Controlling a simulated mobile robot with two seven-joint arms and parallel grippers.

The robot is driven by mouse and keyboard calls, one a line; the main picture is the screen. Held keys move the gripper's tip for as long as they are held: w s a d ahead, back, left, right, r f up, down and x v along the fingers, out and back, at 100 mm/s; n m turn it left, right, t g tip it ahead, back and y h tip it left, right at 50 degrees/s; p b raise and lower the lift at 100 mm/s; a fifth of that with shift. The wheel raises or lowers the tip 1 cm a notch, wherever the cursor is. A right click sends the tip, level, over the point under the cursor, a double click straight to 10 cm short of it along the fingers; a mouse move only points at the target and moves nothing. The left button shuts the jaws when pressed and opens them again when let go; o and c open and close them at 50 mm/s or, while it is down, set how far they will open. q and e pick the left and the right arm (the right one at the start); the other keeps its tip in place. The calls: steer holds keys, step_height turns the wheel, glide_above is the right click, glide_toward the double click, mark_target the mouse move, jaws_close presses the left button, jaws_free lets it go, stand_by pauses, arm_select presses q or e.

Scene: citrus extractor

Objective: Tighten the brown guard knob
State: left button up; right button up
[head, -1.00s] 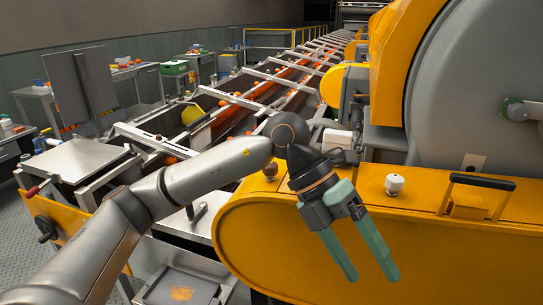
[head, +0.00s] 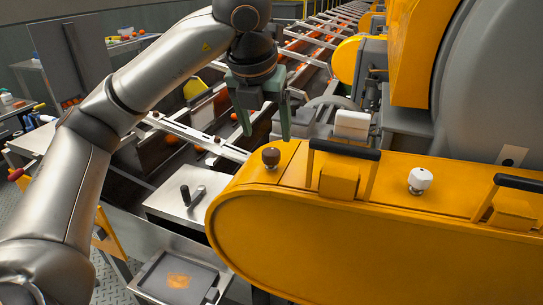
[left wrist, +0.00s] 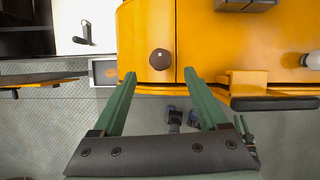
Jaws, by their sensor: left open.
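The brown guard knob (head: 271,157) sits on top of the yellow guard (head: 330,225), near its rounded left end. It also shows in the left wrist view (left wrist: 160,59), as a brown many-sided cap just beyond the fingertips and between their lines. My left gripper (head: 266,136) is open and empty, with its green fingers pointing down above and beside the brown knob. The fingers also show in the left wrist view (left wrist: 159,76), apart from the knob.
A white knob (head: 420,180) stands farther right on the guard. A black-handled bracket (head: 344,150) rises close to the right of the brown knob. A steel plate with a dark crank handle (head: 187,196) and a tray (head: 178,280) lie lower left.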

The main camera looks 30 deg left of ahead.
mark_target(271, 151)
arm_select(q)
steer(key=b+x, duration=0.1)
steer(key=x, duration=0.5)
steer(key=shift+w+f, duration=0.15)
steer(key=shift+f, duration=0.25)
steer(key=shift+w+a+f, duration=0.1)
steer(key=shift+w+f, duration=0.15)
steer(key=shift+f, duration=0.35)
steer(key=shift+c, duration=0.3)
jaws_close()
